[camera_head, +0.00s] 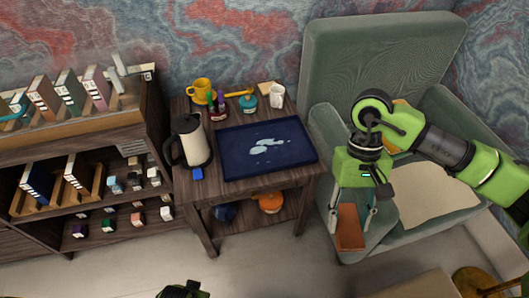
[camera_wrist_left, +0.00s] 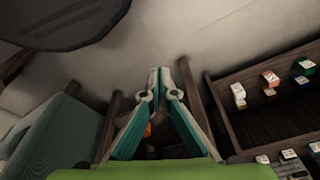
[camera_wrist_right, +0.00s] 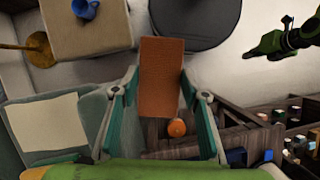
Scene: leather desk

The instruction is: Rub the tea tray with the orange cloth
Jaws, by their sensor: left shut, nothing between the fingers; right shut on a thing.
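The tea tray (camera_head: 232,172) is a dark blue rectangle lying flat on a small wooden side table. A pale spill (camera_head: 267,147) marks its middle. My right gripper (camera_head: 352,217) is shut on the orange cloth (camera_head: 349,238), a flat rectangle, and holds it in front of the green armchair, right of the table and clear of the tray. The cloth also shows between the fingers in the right wrist view (camera_wrist_right: 161,70). My left gripper is shut and empty in the left wrist view (camera_wrist_left: 160,82); only part of that arm shows at the bottom of the head view.
A kettle (camera_head: 192,140) and a small blue block (camera_head: 197,174) stand left of the tray. A yellow mug (camera_head: 199,90), a teal pot (camera_head: 249,101) and a white mug (camera_head: 277,96) stand behind it. A bookshelf (camera_head: 155,110) adjoins the table; the armchair (camera_head: 380,55) stands right.

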